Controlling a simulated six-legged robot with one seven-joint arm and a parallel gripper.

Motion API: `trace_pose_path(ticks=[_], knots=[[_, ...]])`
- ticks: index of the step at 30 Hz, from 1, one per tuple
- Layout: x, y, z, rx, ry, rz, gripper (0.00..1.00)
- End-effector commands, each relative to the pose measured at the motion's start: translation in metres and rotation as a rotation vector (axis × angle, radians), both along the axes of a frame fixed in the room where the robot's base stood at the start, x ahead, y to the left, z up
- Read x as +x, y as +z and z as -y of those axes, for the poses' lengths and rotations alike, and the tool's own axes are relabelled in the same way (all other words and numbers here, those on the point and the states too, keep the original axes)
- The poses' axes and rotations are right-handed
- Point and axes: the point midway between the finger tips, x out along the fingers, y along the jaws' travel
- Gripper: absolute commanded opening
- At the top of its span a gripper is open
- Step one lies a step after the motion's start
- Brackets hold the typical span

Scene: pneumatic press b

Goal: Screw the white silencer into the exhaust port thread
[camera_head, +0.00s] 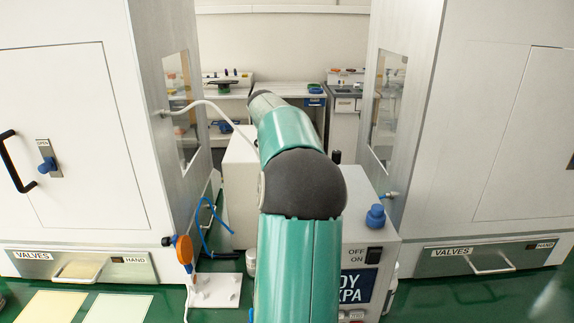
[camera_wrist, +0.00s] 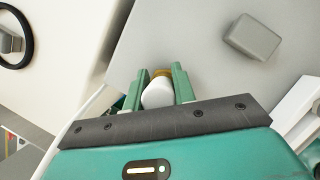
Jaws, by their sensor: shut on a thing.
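In the wrist view, my gripper (camera_wrist: 158,86) has its two green fingers closed on the sides of the white silencer (camera_wrist: 157,95). The silencer is a short white rounded plug with a brass-coloured end (camera_wrist: 162,73) pointing away from my palm. That end is close to a plain light grey surface, and I cannot tell whether it touches it. The exhaust port thread is not visible; it may be hidden by the silencer. In the head view, my arm covers the middle and hides the gripper and silencer.
A grey block (camera_wrist: 252,39) stands on the surface to the right of the gripper. A black ring handle (camera_wrist: 14,38) is at the upper left. In the head view, a light box with a blue knob (camera_head: 375,216) and switch (camera_head: 373,255) stands behind my arm, between two white cabinets.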

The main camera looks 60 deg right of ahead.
Motion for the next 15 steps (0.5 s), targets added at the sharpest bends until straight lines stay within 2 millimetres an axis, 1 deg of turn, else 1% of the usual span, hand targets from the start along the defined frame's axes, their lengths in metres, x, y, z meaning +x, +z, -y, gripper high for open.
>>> trace_pose_path(ticks=[5, 11, 15], knots=[[0.0004, -0.0011, -0.0011, 0.004, -0.001, -0.001, 0.04], [0.0007, -0.0013, -0.0017, 0.004, -0.133, -0.002, 0.04], [-0.0002, -0.0013, -0.0018, 0.005, -0.147, -0.001, 0.04]])
